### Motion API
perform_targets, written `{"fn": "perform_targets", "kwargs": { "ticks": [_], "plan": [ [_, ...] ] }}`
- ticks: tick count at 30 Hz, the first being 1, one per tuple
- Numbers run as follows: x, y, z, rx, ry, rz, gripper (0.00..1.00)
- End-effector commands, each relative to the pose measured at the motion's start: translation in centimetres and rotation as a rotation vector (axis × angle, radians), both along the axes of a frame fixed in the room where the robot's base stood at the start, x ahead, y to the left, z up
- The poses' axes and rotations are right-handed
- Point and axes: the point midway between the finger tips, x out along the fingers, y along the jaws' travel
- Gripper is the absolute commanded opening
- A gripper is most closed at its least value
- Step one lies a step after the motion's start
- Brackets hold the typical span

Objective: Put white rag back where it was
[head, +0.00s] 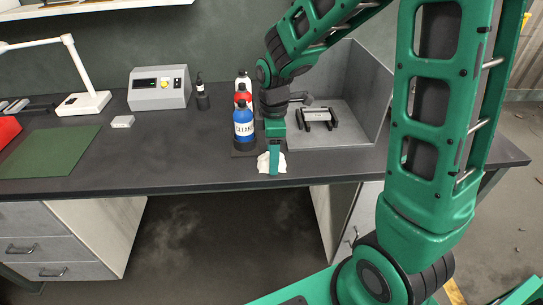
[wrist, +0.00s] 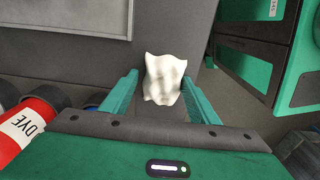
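The white rag (head: 263,163) is a small crumpled cloth on the dark worktop near its front edge, just right of the blue bottle in the head view. My gripper (head: 273,172) points down at it, and a green finger covers the middle of the rag there. In the wrist view my gripper (wrist: 161,77) has its two green fingers spread apart, with the rag (wrist: 163,80) between and just beyond their tips. A narrow gap shows beside the left finger. Whether the right fingertip touches the rag is not clear.
A grey open box (head: 366,95) with a black stand (head: 318,117) is on the right.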

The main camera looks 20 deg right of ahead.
Motion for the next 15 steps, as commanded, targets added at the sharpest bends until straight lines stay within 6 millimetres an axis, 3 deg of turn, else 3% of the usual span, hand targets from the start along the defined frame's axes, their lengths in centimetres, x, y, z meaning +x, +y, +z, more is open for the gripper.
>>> {"fn": "perform_targets", "kwargs": {
  "ticks": [1,9,15],
  "plan": [
    [-1.1,0.3,-1.1,0.002,0.03,0.007,0.65],
    [-0.9,0.4,-1.3,0.004,0.033,0.011,0.65],
    [-0.8,0.5,-0.2,0.006,0.032,0.013,0.65]
  ]
}}
